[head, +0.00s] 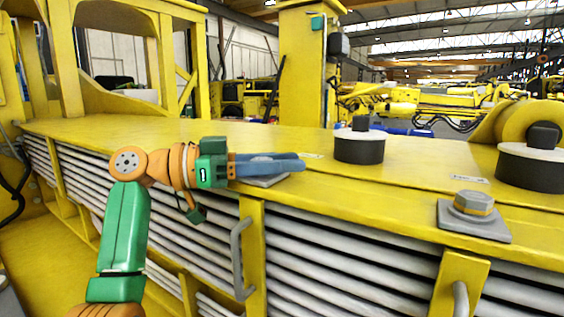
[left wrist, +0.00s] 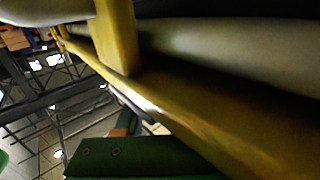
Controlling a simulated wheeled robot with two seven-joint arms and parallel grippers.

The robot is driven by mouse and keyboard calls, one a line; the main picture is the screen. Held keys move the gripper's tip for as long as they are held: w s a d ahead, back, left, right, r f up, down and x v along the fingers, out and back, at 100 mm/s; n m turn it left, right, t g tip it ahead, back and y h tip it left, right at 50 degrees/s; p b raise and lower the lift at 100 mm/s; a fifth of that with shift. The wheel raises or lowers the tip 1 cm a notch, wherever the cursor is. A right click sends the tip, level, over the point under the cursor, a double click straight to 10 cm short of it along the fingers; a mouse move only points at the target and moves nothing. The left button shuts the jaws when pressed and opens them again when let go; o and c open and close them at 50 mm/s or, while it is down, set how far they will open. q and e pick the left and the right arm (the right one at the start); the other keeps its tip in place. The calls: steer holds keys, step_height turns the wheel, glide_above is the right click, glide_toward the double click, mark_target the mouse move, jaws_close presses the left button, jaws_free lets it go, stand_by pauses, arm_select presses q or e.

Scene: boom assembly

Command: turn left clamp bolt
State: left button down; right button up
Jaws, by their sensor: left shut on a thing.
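My left gripper (head: 297,163) reaches in from the left in the head view, its blue-grey fingers lying level just above the yellow beam top (head: 420,165). It is shut over the left clamp, whose grey plate (head: 268,182) shows a little below the fingers. The left clamp bolt is hidden behind the fingers, so its angle cannot be seen. A matching right clamp bolt (head: 473,201) sits upright on its grey plate and is untouched. The left wrist view is dark and blurred, with a green part of my arm at the bottom. My right gripper is not in view.
Two black round mounts with white tops, one nearer the middle (head: 359,147) and one at right (head: 530,167), stand on the beam behind the clamps. Grey handles (head: 240,258) stick out from the front face. A yellow post (head: 306,70) rises behind.

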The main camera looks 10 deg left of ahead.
mark_target(235, 180)
arm_select(q)
steer(key=shift+r, duration=0.1)
steer(key=c, duration=0.5)
jaws_free()
steer(key=shift+a, duration=0.25)
steer(key=b+v, duration=0.2)
steer(key=v, duration=0.4)
steer(key=shift+s+a, duration=0.25)
steer(key=shift+a, duration=0.2)
steer(key=shift+d, duration=0.15)
